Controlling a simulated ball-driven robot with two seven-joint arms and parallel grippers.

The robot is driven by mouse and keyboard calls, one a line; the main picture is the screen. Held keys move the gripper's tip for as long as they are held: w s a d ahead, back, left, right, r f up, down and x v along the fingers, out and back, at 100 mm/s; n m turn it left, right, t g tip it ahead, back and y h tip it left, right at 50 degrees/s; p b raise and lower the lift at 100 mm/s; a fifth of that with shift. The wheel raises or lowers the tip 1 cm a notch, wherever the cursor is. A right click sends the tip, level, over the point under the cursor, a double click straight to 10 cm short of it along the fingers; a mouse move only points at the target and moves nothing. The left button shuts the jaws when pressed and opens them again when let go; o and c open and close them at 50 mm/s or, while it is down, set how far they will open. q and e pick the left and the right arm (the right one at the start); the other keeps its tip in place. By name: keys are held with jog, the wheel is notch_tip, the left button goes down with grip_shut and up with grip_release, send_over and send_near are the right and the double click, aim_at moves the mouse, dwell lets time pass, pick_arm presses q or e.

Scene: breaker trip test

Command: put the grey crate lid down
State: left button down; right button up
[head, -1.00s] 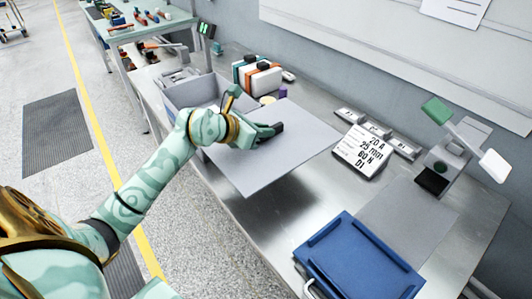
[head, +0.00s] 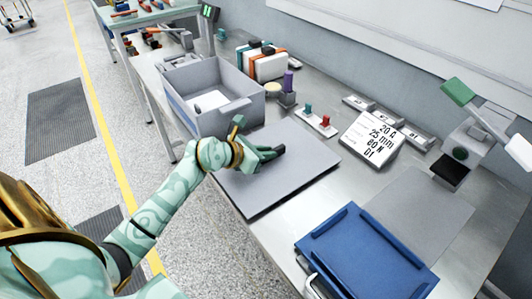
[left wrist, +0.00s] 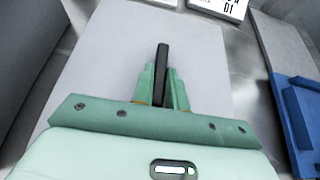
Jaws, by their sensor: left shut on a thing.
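The grey crate lid (head: 300,165) is a flat square panel lying low over the metal bench, in front of the crate. Its near corner reaches past the bench's front edge. I cannot tell whether it rests fully on the bench. My left gripper (head: 272,155) is shut on the lid's dark handle, which also shows between the fingers in the left wrist view (left wrist: 162,75). The lid (left wrist: 110,60) fills the middle of that view. The grey crate (head: 225,112) stands open behind the lid, with a white item inside. My right gripper is out of view.
A blue tray (head: 365,255) lies at the front right. A sign card (head: 371,138) and a strip with green and red pieces (head: 316,121) stand behind the lid. A test stand (head: 462,150) is at the right. White and orange boxes (head: 262,62) stand beyond the crate.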

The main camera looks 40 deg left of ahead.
pick_arm(q)
jog(key=shift+f, duration=0.1)
jog(key=c, duration=1.7)
grip_release()
jog(key=o, duration=0.3)
